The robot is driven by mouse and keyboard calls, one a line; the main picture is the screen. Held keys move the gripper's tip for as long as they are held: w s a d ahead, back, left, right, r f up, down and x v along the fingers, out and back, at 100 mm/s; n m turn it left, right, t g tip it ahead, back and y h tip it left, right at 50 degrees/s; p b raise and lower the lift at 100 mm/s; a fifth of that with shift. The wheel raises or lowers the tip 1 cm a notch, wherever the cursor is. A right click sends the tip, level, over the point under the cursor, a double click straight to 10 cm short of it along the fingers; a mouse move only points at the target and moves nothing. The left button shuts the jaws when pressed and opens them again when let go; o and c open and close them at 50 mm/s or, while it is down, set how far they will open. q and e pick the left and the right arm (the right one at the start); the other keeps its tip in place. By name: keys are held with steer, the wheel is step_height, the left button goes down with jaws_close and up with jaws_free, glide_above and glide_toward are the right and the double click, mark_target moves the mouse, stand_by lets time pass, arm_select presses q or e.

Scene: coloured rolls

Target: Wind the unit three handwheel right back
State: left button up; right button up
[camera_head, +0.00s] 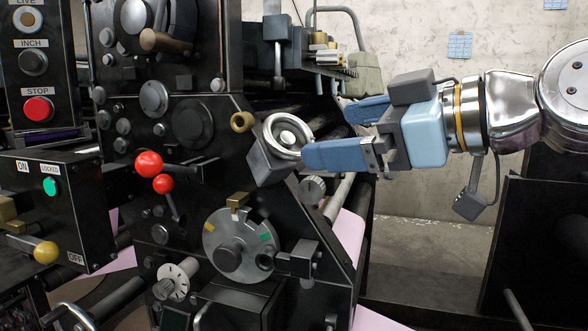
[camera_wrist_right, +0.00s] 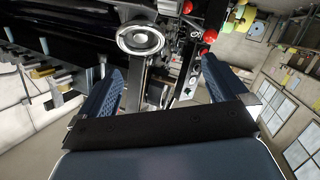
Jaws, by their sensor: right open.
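A silver handwheel (camera_head: 288,136) with a round hub sits on a dark angled block on the front of the black machine. No unit number is readable on it. My right gripper (camera_head: 326,134) is just right of the wheel, its two blue fingers spread and pointing left at it. The near finger's tip comes close to the wheel's right edge; I cannot tell if it touches. In the right wrist view the handwheel (camera_wrist_right: 140,40) lies ahead of the open fingers (camera_wrist_right: 160,82), with nothing between them. My left gripper is out of view.
Red ball knobs (camera_head: 149,165), a brass knob (camera_head: 242,121) and a grey dial with coloured marks (camera_head: 238,245) crowd the panel around the wheel. A control box (camera_head: 58,212) stands at left. A grey bracket (camera_head: 362,75) is above the gripper. Open floor lies below my right arm.

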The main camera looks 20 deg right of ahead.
mark_target(293, 135)
steer(key=w+a+m+t, duration=0.1)
steer(key=w, duration=0.3)
steer(key=w+a+f+m+t+p, duration=0.1)
steer(key=w, duration=0.2)
steer(key=w+a+f+m+t, duration=0.1)
steer(key=w+a, duration=0.1)
steer(key=w, duration=0.2)
steer(key=shift+w+m+p, duration=0.3)
steer(key=shift+p, duration=0.1)
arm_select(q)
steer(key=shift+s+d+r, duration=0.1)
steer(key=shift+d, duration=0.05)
arm_select(e)
steer(key=shift+c, duration=0.3)
